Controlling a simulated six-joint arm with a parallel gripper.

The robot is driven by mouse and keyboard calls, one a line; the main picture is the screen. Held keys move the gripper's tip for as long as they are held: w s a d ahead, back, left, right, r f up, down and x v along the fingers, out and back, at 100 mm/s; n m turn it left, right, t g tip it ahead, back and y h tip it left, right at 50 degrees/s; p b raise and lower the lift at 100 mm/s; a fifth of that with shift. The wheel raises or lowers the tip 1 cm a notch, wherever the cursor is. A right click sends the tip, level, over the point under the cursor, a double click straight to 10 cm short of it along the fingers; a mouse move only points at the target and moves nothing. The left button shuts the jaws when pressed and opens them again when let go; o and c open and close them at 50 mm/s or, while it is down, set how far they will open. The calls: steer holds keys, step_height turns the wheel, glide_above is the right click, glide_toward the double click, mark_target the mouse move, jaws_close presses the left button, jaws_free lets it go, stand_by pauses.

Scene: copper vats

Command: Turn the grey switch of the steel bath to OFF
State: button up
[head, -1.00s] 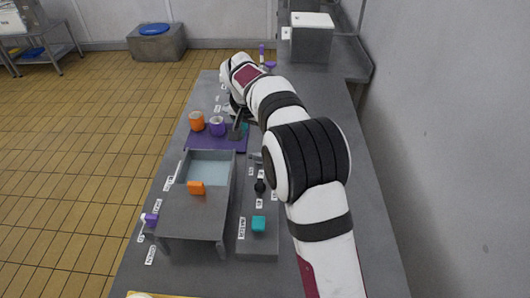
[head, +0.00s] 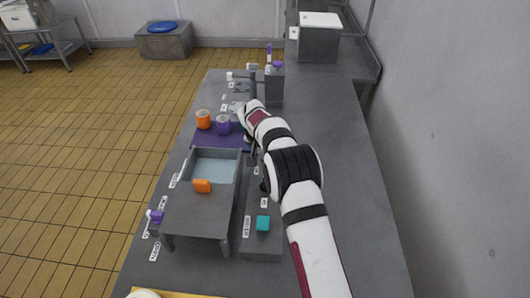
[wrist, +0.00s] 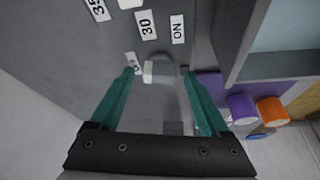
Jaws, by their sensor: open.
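The steel bath (head: 233,172) stands on the grey counter in the head view, with pale blue liquid in it; its wall shows at the upper right of the wrist view (wrist: 248,38). The light grey switch (wrist: 160,72) sits on the panel beside the bath. My gripper (wrist: 158,72) has teal fingers, open, one on each side of the switch; I cannot tell whether they touch it. An ON label (wrist: 178,29) lies above the switch. Another label (wrist: 132,62) is partly covered by the left finger, its text unreadable. My arm hides the switch in the head view.
Labels 30 (wrist: 146,24) and 35 lie on the panel. A teal knob (head: 262,223) sits nearer on it. An orange cup (head: 203,119) and a purple cup (head: 223,125) stand on a purple mat beyond the bath. The counter right of my arm is clear.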

steer(key=shift+c, duration=0.3)
jaws_close()
steer(key=n+y, duration=0.1)
steer(key=n, duration=0.2)
steer(key=shift+d, duration=0.1)
steer(key=shift+o, duration=0.3)
jaws_free()
steer(key=v, duration=1.5)
steer(key=shift+s+d+r, duration=0.2)
steer(key=shift+s+r, duration=0.05)
steer(key=shift+r, duration=0.1)
